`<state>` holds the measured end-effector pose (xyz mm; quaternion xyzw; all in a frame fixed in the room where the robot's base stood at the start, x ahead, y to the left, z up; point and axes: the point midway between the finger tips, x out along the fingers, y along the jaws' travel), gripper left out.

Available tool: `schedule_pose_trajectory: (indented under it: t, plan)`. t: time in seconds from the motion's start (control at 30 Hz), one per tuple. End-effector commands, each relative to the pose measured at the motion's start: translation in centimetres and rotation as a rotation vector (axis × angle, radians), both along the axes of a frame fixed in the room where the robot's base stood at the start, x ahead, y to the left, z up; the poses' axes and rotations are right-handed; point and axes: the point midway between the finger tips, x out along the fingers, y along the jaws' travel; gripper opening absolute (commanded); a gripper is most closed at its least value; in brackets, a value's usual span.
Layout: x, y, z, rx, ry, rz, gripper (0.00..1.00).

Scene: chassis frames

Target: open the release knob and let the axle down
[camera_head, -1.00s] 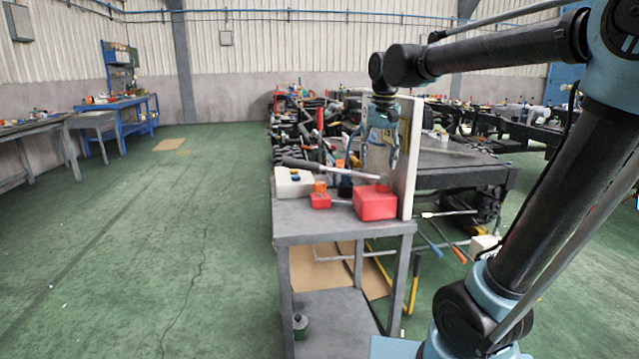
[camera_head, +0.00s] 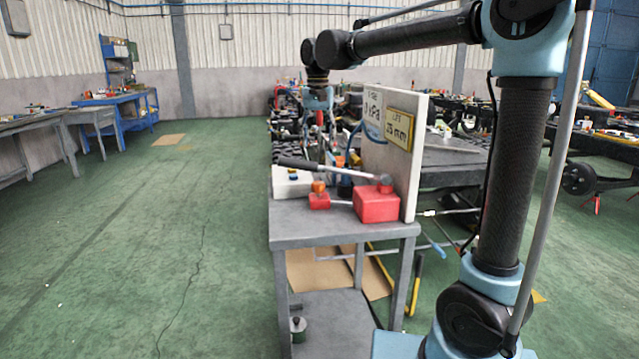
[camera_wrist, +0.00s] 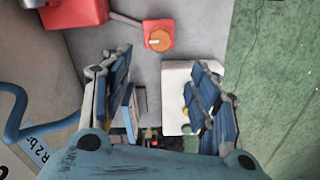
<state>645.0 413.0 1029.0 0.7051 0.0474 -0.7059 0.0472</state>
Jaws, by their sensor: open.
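An orange knob (camera_head: 319,187) sits on a small red block (camera_head: 320,201) on the grey bench. In the wrist view the knob (camera_wrist: 160,40) lies ahead of my gripper (camera_wrist: 162,75), roughly midway across the gap between its fingers. My gripper is open and empty. In the head view my gripper (camera_head: 320,140) hangs beyond the bench items, partly hidden behind them. A larger red box (camera_head: 377,205) stands to the right of the small block, with a black-gripped lever (camera_head: 325,168) reaching left from it. I cannot single out the axle.
An upright white panel (camera_head: 408,165) with a yellow "25 mm" label stands at the bench's (camera_head: 345,235) right side. A white box (camera_head: 288,183) with coloured buttons is left of the knob; it also shows in the wrist view (camera_wrist: 178,90).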

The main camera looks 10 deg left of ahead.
Motion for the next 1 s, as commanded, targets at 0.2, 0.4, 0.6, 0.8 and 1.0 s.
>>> schedule_pose_trajectory:
  t: [0.2,0.4,0.6,0.8,1.0]
  plan:
    - [0.0,0.0,-4.0,0.0,0.0,0.0,0.55]
    - [0.0,0.0,-7.5,0.0,0.0,0.0,0.55]
    - [0.0,0.0,-10.8,0.0,0.0,0.0,0.55]
    - [0.0,0.0,-13.1,0.0,0.0,0.0,0.55]
    - [0.0,-0.1,-14.1,0.0,0.0,-0.001,0.55]
